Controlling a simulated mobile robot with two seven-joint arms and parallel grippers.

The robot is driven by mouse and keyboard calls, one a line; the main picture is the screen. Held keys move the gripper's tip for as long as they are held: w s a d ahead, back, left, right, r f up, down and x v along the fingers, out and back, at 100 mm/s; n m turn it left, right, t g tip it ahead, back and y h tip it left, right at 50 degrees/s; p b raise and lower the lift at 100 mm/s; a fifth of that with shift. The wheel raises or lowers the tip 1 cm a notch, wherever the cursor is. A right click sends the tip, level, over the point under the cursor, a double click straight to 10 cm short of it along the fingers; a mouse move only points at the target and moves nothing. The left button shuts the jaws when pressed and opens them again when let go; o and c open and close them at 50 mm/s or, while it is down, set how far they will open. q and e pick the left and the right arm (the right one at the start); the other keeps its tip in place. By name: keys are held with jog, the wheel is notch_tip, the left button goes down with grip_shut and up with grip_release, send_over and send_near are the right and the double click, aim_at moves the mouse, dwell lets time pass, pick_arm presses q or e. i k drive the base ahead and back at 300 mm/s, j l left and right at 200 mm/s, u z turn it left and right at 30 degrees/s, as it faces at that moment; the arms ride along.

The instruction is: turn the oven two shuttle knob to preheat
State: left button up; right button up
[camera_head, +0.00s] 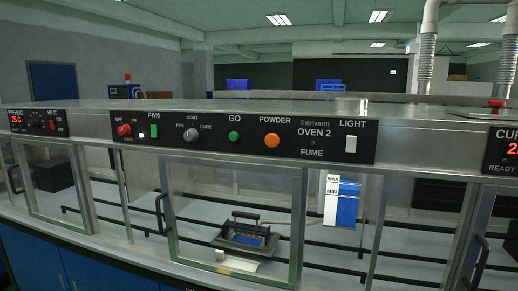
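The oven two control panel (341,146) is a black strip across the front of the steel housing, marked "OVEN 2". The grey round knob (191,135) on it has the labels PRE at its left, COAT above and CURE at its right. Its pointer is too small to read surely. A black framed carrier with a handle (247,236) sits on the rails inside, behind the glass. Neither of my grippers is in view.
On the same panel are a red knob (124,130), a green fan switch (154,131), a green GO button (234,137), an orange POWDER button (272,140) and a white light switch (351,145). Door handles (161,214) stick out below. The space before the panel is clear.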

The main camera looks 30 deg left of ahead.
aim_at(192, 135)
jog(key=u, duration=1.25)
